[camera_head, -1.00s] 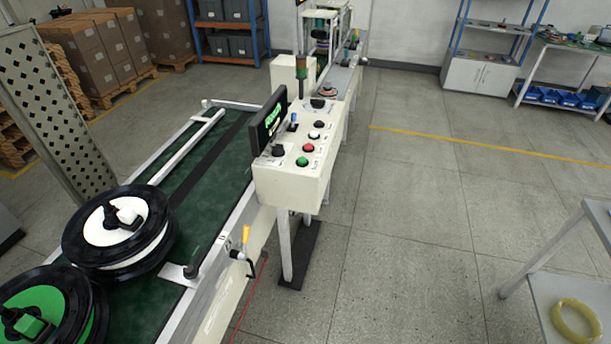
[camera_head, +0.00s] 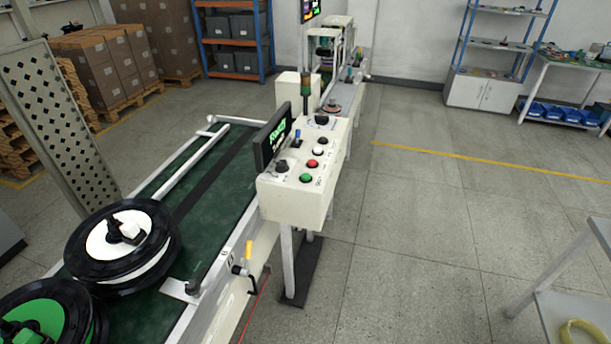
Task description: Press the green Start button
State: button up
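The green button (camera_head: 306,178) sits on the top face of a cream control box (camera_head: 295,208), at its near end. A red button (camera_head: 313,163) and a white button (camera_head: 319,151) lie in a row behind it. A black knob (camera_head: 281,167) is to its left, and a dark screen with green text (camera_head: 273,137) stands at the box's left edge. The labels beside the buttons are too small to read. My gripper is not in view.
A green conveyor (camera_head: 205,185) runs along the left of the box, carrying a white-centred hub wheel (camera_head: 120,238) and a green-centred one (camera_head: 38,312). Open floor (camera_head: 420,220) lies to the right. A grey table (camera_head: 570,300) stands at the right edge.

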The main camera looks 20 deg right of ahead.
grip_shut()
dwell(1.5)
